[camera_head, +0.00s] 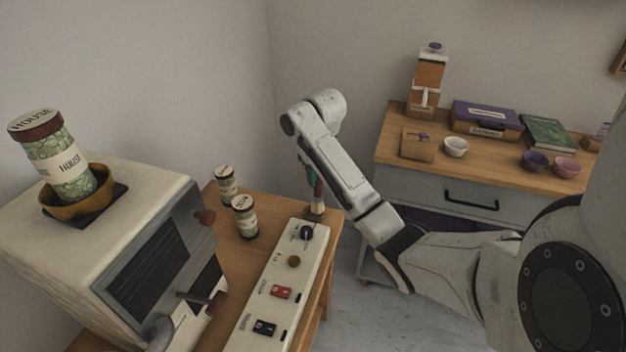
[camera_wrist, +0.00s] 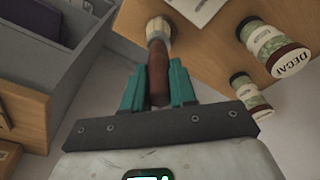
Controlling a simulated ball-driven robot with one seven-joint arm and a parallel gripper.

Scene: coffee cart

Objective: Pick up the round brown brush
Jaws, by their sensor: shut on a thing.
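The round brush (camera_wrist: 157,30) has a brown handle and a pale head. In the wrist view its handle runs between the teal fingers of my gripper (camera_wrist: 158,72), which is shut on it. The head points away from the gripper, toward the wooden cart top. In the head view the brush (camera_head: 317,206) stands roughly upright at the cart's far right corner, beneath my gripper (camera_head: 311,172). The arm partly hides the fingers. I cannot tell whether the brush head touches the wood.
A white panel (camera_head: 262,318) with several small items lies just in front of the brush. Two labelled jars (camera_head: 244,216) (camera_head: 226,185) stand to its left. A cream coffee machine (camera_head: 110,235) fills the left. A side counter (camera_head: 480,169) with bowls and boxes stands at the right.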

